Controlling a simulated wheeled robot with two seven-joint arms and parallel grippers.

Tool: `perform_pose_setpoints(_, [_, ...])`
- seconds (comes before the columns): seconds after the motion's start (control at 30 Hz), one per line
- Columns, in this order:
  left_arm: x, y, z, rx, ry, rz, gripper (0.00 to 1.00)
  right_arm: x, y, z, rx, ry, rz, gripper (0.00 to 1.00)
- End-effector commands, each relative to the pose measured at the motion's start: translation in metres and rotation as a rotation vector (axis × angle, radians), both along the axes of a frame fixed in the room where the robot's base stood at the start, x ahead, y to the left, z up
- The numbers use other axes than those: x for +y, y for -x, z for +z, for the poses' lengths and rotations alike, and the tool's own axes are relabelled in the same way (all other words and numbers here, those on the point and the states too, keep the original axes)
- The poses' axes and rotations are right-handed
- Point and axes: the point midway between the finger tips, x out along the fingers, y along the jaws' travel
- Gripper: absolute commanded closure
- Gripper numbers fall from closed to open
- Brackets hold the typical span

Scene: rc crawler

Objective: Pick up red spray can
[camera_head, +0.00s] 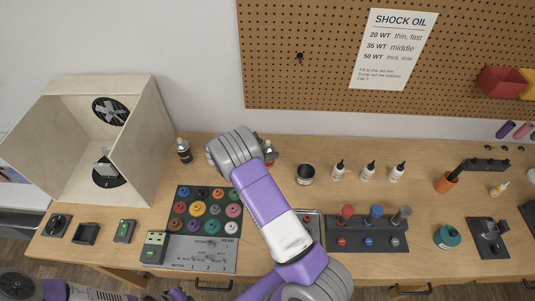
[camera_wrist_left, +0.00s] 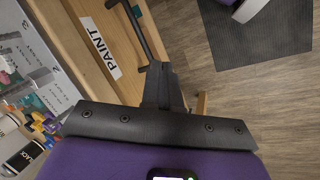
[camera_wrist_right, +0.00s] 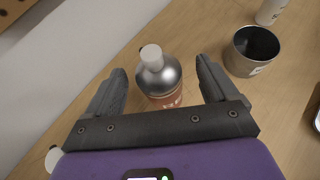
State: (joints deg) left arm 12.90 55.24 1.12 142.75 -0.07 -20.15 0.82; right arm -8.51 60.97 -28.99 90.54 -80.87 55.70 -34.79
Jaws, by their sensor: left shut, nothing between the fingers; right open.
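The red spray can (camera_wrist_right: 160,78), with a white cap, silver shoulder and reddish label, stands upright on the bench in the right wrist view. My right gripper (camera_wrist_right: 159,72) is open, with one finger on each side of the can and visible gaps. In the head view a sliver of the can (camera_head: 269,148) shows behind my right wrist, which hides the fingers there. My left gripper (camera_wrist_left: 160,78) is shut and empty near the bench's front edge, beside a drawer labelled PAINT.
A dark cup (camera_wrist_right: 252,50) stands close right of the can, and a white bottle (camera_wrist_right: 270,10) is beyond it. The wall is close on the left in that view. A dark-labelled can (camera_head: 184,150) stands by the spray booth (camera_head: 135,130). A colourful tray (camera_head: 205,255) lies in front.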

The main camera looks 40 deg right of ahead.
Motion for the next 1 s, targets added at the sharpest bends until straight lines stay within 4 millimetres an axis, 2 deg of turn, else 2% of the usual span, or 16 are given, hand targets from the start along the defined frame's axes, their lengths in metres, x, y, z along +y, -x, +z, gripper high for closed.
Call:
perform_pose_setpoints(0.13, [0.0, 0.0, 0.003, -0.001, 0.0, 0.0, 1.0, -0.016, -0.001, -0.008, 0.0, 0.0, -0.001, 0.14])
perform_pose_setpoints(0.4, [0.0, 0.0, 0.003, -0.001, 0.0, 0.0, 1.0, -0.019, -0.002, -0.01, -0.001, 0.0, 0.0, 0.14])
perform_pose_setpoints(0.47, [0.0, 0.0, 0.003, -0.001, 0.0, 0.0, 1.0, -0.019, -0.002, -0.01, -0.001, 0.0, 0.0, 0.21])
perform_pose_setpoints(0.93, [0.0, 0.0, 0.003, -0.001, 0.0, 0.0, 1.0, -0.018, -0.002, -0.01, -0.001, 0.0, 0.0, 0.93])
perform_pose_setpoints(1.0, [0.0, 0.0, 0.003, -0.001, 0.0, 0.0, 1.0, -0.019, -0.002, -0.009, -0.002, 0.001, 0.0, 0.94])
